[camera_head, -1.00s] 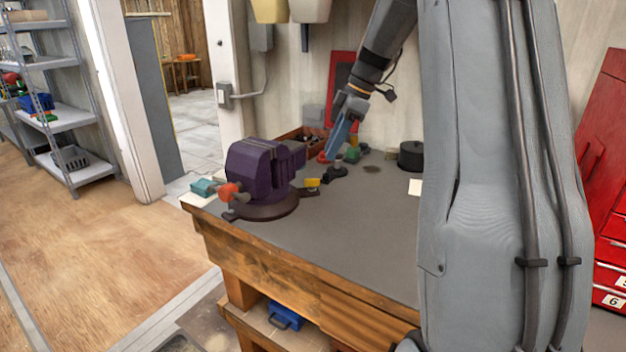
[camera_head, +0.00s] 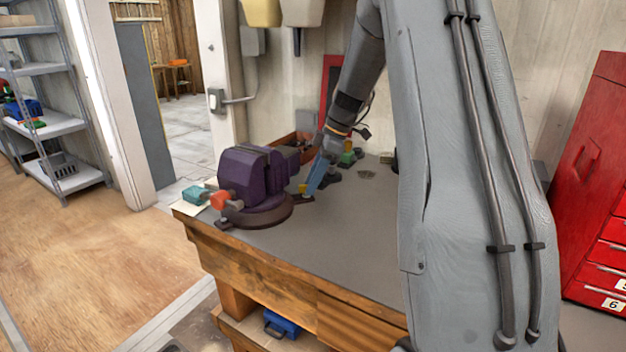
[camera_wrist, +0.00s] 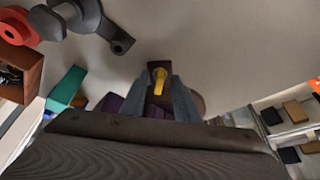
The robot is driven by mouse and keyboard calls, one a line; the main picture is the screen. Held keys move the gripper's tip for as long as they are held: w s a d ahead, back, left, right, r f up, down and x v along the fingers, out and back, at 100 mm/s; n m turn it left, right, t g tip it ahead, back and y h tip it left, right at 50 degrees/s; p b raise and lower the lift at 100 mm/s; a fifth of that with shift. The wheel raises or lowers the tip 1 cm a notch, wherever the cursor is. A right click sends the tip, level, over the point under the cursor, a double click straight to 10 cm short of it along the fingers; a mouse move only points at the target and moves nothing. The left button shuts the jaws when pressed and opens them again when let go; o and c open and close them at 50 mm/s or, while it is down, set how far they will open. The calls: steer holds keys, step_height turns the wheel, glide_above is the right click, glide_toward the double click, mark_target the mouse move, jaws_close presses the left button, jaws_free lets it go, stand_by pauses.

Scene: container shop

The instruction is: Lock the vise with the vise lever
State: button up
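The purple vise (camera_head: 240,178) stands on its dark round base (camera_head: 262,216) at the workbench's left end. A small yellow lever-like piece (camera_head: 302,188) sits over a dark lug at the right of that base. My gripper (camera_head: 309,192), with blue fingers, reaches down beside this piece. In the wrist view, the yellow piece (camera_wrist: 159,80) shows between the two fingertips of my gripper (camera_wrist: 159,84), which are apart with gaps beside it. Part of the purple vise (camera_wrist: 110,103) shows behind the left finger. A red-orange part (camera_head: 221,199) is at the vise's front left.
The grey workbench top (camera_head: 330,242) is clear in front of the vise. A teal object (camera_head: 195,195) lies left of the vise. A wooden box (camera_head: 287,143) and several small coloured things stand behind my gripper. A red cabinet (camera_head: 600,185) is at the right.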

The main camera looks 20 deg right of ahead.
jaws_close()
steer(key=shift+m, duration=0.3)
steer(key=m, duration=0.1)
steer(key=m+t+b, duration=0.1)
steer(key=m, duration=0.1)
steer(key=shift+s+a+h, duration=0.15)
steer(key=shift+s+h, duration=0.05)
steer(key=shift+h, duration=0.1)
steer(key=m, duration=0.1)
steer(key=m+t+h, duration=0.1)
steer(key=m, duration=0.2)
steer(key=shift+s+a+m, duration=0.25)
steer(key=shift+a+m, duration=0.05)
steer(key=shift+m, duration=0.1)
steer(key=m+p, duration=0.1)
steer(key=m+h, duration=0.1)
steer(key=m, duration=0.1)
steer(key=m+t+h+p, duration=0.1)
steer(key=shift+s+a+r+p, duration=0.1)
steer(key=shift+a+r+p, duration=0.1)
steer(key=shift+a+p, duration=0.15)
steer(key=shift+a+m+h+p, duration=0.15)
steer(key=shift+m+h+p, duration=0.25)
steer(key=shift+m+p, duration=0.55)
steer(key=shift+a+m+h+p, duration=0.1)
steer(key=shift+m+h+p, duration=0.45)
steer(key=shift+m, duration=0.7)
steer(key=shift+f+m, duration=0.1)
steer(key=shift+m, duration=0.2)
